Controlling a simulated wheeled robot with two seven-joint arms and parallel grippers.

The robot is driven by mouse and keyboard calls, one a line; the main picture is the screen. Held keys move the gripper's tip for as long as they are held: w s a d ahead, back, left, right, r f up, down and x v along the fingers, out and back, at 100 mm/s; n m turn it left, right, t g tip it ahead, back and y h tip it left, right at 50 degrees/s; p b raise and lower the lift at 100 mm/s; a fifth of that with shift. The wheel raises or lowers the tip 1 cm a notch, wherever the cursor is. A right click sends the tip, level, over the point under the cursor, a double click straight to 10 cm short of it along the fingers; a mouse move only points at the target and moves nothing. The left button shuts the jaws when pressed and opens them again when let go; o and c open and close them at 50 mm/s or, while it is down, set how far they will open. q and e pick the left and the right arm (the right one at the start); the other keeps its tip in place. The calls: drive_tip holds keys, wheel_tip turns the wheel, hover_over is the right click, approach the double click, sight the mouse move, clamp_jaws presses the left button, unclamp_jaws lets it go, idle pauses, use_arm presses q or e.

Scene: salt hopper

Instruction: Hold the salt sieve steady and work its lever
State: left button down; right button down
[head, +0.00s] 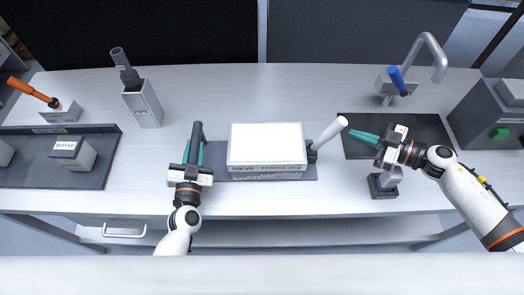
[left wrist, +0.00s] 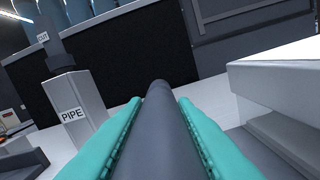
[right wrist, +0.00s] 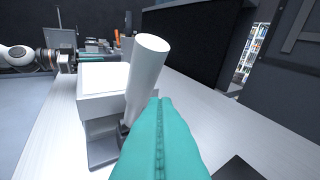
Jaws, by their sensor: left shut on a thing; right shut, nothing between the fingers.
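The salt sieve (head: 265,150) is a white box labelled "SIEVE" on a dark grey mat (head: 225,178) at the middle of the table. A dark bar (head: 197,131) stands at its left side. My left gripper (head: 193,155) is shut on this dark bar, which also runs between the teal fingers in the left wrist view (left wrist: 160,120). The white lever (head: 330,132) slants up and right from the sieve's right side. My right gripper (head: 365,137) is shut and empty, its fingertips just right of the lever. In the right wrist view the lever (right wrist: 147,75) stands beyond the closed fingers, apparently clear of them.
A pipe holder (head: 143,105) stands at the back left. A tray (head: 95,170) with a labelled block (head: 75,152) and an orange-handled lever (head: 35,92) are far left. A tap with a blue handle (head: 397,80) stands behind a dark mat (head: 432,135). A box with a green button (head: 498,133) is far right.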

drive_tip(key=s+d, duration=0.2)
drive_tip(key=d, duration=0.2)
drive_tip(key=w+a, duration=0.2)
drive_tip(key=a, duration=0.3)
drive_tip(key=shift+a+r, duration=0.3)
drive_tip(key=shift+a, duration=0.05)
drive_tip(key=shift+a, duration=0.1)
idle(0.4)
drive_tip(key=shift+a+r, duration=0.3)
drive_tip(key=shift+a, duration=0.25)
drive_tip(key=shift+a+r, duration=0.25)
drive_tip(key=shift+a, duration=0.25)
